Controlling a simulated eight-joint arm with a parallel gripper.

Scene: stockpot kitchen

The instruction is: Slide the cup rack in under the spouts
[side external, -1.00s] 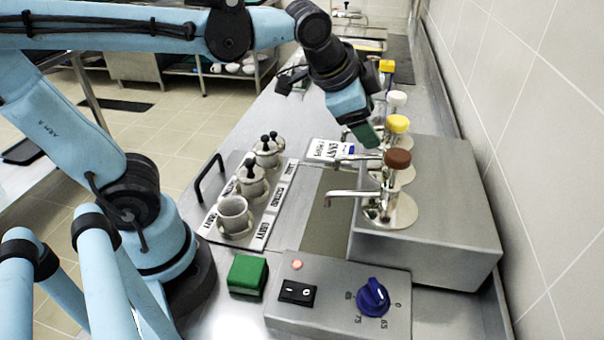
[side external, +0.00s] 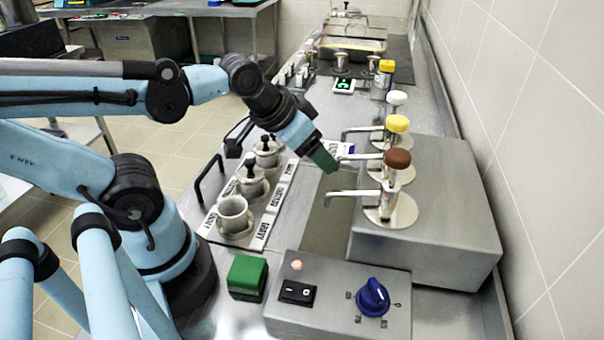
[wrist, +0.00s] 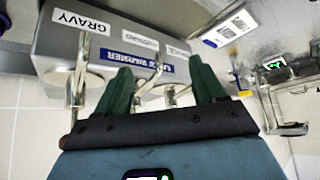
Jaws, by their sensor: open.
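The cup rack (side external: 265,232) is a flat labelled tray on the steel counter, left of the spouts, with a black handle (side external: 208,178) on its left side. It holds three metal cups; the nearest cup (side external: 234,216) shows an open top, and the other two have black-knobbed lids. The spouts (side external: 341,194) reach left from brown, yellow and white-topped pumps on a grey warmer (side external: 430,225). My gripper (side external: 324,160) is open and empty, above the gap between rack and spouts. In the wrist view my green fingers (wrist: 160,85) are spread, with the warmer behind them.
A green block (side external: 247,276) and a control box (side external: 335,300) with a blue dial stand at the near end. The tiled wall bounds the right side. A bare strip of counter (side external: 325,225) lies between rack and warmer.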

